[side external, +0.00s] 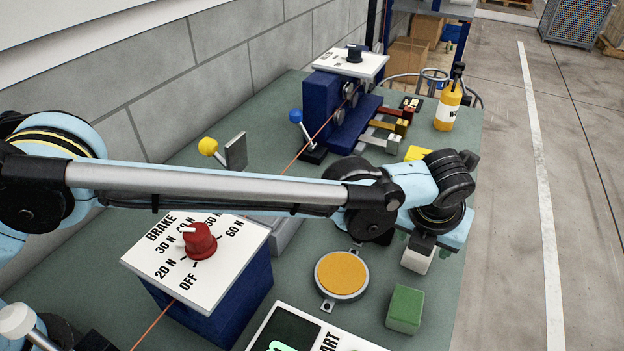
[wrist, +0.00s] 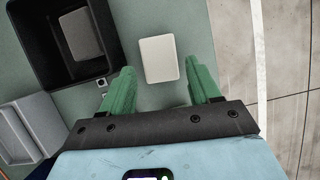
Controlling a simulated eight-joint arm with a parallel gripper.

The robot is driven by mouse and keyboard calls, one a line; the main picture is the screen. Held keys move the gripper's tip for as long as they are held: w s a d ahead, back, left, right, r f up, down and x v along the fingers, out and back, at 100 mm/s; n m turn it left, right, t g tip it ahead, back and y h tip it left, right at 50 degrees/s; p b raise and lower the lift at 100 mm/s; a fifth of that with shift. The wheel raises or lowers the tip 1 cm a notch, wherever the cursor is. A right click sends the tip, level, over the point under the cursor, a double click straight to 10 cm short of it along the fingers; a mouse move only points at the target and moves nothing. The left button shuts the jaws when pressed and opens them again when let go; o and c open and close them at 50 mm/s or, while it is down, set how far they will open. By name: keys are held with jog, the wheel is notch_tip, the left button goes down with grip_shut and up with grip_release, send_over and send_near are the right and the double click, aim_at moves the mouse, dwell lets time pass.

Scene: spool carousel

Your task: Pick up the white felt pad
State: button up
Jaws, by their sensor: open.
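The white felt pad (wrist: 159,59) is a pale block with rounded corners on the green bench top. In the wrist view it lies between and just beyond my gripper's green fingertips (wrist: 161,74), with bare bench showing on both sides of it. My gripper is open and empty. In the side view the pad (side external: 417,259) shows as a white block below my gripper (side external: 421,243), partly hidden by it. The gap in height between fingertips and pad is hard to judge.
A green block (side external: 405,309) and a round orange-topped disc (side external: 341,274) are on the bench near the pad. A black bin (wrist: 104,62) holding a grey block and a grey tray (wrist: 28,122) lie left in the wrist view. The bench edge is to the right.

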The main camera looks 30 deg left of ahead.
jog(key=shift+x, duration=2.45)
jog(key=c, duration=0.7)
jog(key=shift+r, duration=0.15)
notch_tip(320, 180, up, 4)
jog(key=shift+r, duration=0.1)
jog(key=s+d+r, duration=0.3)
jog(key=s+r, duration=0.3)
jog(key=s, duration=0.5)
jog(key=shift+r, duration=0.3)
jog(key=shift+s, duration=0.1)
